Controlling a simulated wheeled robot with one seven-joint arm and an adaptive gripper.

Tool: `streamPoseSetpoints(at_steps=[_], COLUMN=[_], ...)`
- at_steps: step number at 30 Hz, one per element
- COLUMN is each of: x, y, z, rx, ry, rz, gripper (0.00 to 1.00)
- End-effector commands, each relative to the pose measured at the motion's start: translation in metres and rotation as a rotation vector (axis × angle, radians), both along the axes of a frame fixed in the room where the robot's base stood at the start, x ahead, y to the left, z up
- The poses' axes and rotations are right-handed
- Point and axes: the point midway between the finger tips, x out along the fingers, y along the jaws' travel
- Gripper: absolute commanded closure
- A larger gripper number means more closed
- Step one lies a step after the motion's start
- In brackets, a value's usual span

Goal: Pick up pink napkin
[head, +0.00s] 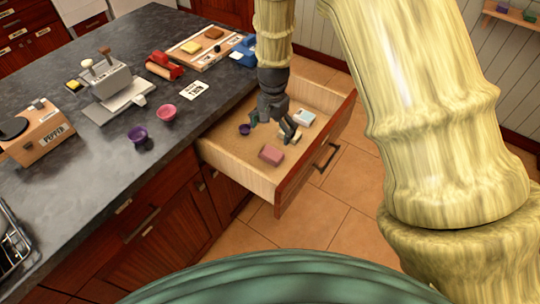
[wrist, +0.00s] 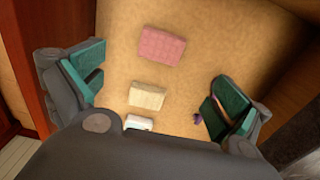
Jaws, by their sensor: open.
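The pink napkin (head: 271,155) is a small folded block lying on the floor of the open drawer (head: 236,167), toward its near side. In the wrist view the pink napkin (wrist: 162,46) lies ahead of and between the fingers, apart from them. My gripper (head: 273,133) is over the drawer, open and empty, with its teal-padded fingers (wrist: 158,92) spread wide. A cream block (wrist: 147,96) lies between the napkin and my gripper's body in the wrist view.
In the drawer are a purple bowl (head: 244,129) and a pale blue-white item (head: 305,117). The drawer walls stand close around my gripper.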

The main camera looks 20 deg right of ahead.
Motion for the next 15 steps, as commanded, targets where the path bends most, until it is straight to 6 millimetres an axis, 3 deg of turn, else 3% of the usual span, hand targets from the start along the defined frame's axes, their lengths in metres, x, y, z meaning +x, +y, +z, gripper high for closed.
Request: streamPoseSetpoints(at_steps=[15], x=[0.0], y=[-0.001], z=[-0.048], rx=[0.001], ry=[0.001], rz=[-0.003], gripper=[0.0])
